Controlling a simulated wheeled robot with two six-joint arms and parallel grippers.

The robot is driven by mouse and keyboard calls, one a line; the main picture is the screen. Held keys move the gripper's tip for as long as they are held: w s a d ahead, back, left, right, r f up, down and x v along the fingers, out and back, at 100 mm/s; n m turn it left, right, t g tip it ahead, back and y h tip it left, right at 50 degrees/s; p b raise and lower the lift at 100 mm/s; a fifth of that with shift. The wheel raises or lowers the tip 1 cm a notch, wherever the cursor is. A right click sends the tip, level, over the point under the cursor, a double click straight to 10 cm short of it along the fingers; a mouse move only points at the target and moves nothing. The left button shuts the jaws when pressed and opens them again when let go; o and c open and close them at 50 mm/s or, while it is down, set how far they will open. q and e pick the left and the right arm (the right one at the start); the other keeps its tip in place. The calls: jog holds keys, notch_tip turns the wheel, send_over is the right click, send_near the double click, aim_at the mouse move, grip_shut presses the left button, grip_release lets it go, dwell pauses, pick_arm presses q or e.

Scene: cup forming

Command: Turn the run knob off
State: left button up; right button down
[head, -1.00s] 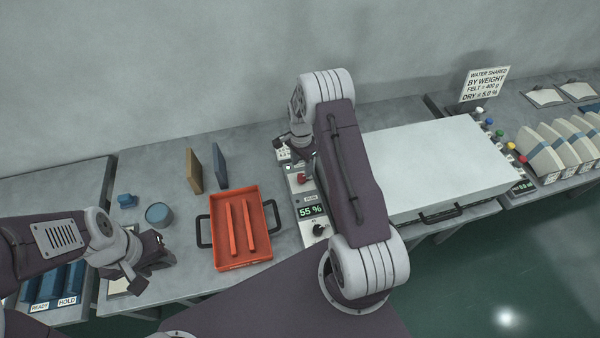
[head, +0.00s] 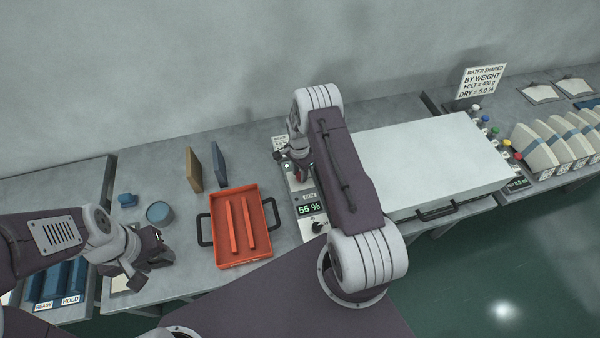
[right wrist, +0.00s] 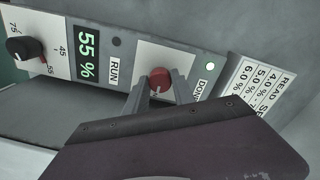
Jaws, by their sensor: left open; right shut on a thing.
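The red run knob (right wrist: 160,80) sits on a pale plate of the control panel in the right wrist view, between the RUN and DONE labels. My right gripper (right wrist: 159,88) has its two fingers on either side of the knob and is shut on it. In the head view my right gripper (head: 297,165) is over the panel and hides the knob. My left gripper (head: 150,255) is open and empty at the left, near the table's front.
The display (right wrist: 87,42) reads 55 %, with a black dial (right wrist: 25,48) beside it. An orange tray (head: 262,258) with two bars stands left of the panel. A large pale press lid (head: 430,165) lies to the right. A blue round tub (head: 160,214) is near my left gripper.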

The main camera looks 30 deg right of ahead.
jog(key=n+b, duration=0.2)
jog(key=n, duration=0.1)
jog(key=shift+w+f, duration=0.1)
jog(key=n+b, duration=0.2)
jog(key=n, duration=0.2)
jog(key=shift+n, duration=0.3)
jog(key=n+b, duration=0.1)
jog(key=n, duration=0.4)
jog(key=shift+d+b, duration=0.1)
jog(key=shift+b, duration=0.3)
jog(key=n, duration=0.5)
jog(key=shift+r+b, duration=0.2)
jog(key=shift+b, duration=0.2)
jog(key=shift+n, duration=0.3)
jog(key=c, duration=1.2)
grip_release()
jog(key=shift+c, duration=0.2)
jog(key=shift+o, duration=0.9)
